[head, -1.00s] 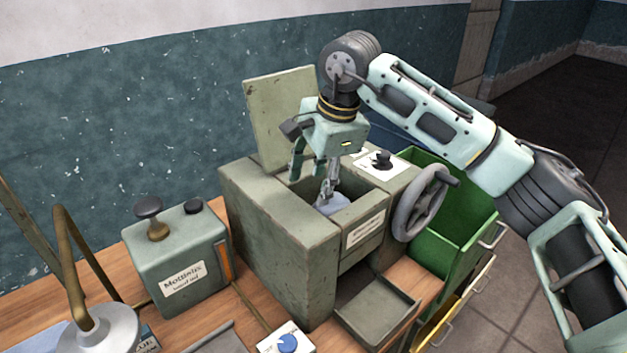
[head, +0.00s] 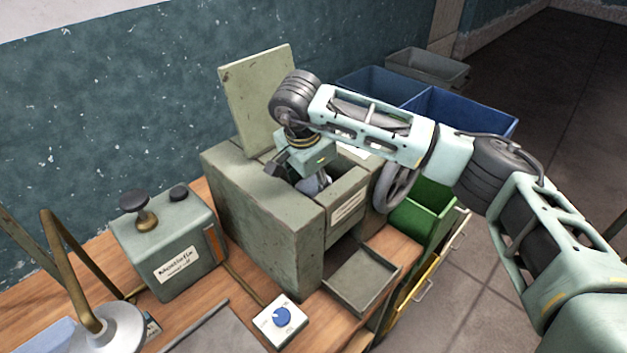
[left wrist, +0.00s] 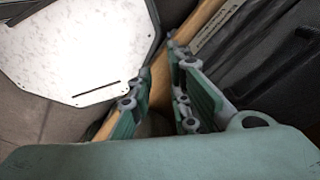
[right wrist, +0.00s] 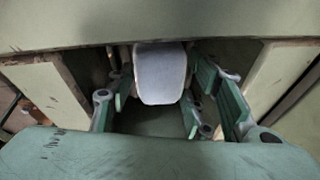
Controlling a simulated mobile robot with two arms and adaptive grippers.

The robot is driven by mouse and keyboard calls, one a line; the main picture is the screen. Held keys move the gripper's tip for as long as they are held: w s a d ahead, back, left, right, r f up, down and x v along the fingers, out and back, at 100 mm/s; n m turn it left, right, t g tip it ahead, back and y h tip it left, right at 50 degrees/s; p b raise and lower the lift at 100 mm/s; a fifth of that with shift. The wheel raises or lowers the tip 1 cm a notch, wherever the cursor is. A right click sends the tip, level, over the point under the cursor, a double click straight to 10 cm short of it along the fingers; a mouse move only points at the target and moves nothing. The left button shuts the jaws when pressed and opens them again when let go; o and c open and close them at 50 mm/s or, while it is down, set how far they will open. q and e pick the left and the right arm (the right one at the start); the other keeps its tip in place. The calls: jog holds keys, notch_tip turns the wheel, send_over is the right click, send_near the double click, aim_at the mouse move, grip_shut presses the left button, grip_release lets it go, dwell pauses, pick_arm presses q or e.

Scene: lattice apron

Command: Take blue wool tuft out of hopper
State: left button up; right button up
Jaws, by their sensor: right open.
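The hopper (head: 268,222) is a grey-green box on the bench with its lid (head: 257,95) raised at the back. The blue wool tuft (head: 313,184) is a pale blue-grey lump inside the hopper, partly hidden by my right gripper (head: 318,182). In the right wrist view the tuft (right wrist: 160,72) shows between and beyond the parted fingers, with a gap at its sides; contact is not clear. My right gripper is open and reaches down into the hopper opening. My left gripper (left wrist: 165,100) shows only in the left wrist view, fingers parted and nothing held.
A handwheel (head: 396,187) sticks out at the hopper's right side, and a tray (head: 362,277) lies below its front. A labelled grey-green box (head: 170,250) and a blue-knob dial (head: 282,316) stand to the left and front. Green (head: 424,207) and blue bins (head: 465,115) stand at the right.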

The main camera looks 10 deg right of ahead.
jog(key=shift+d, duration=0.1)
jog(key=shift+c, duration=0.5)
jog(key=c, duration=0.4)
jog(key=shift+c, duration=0.2)
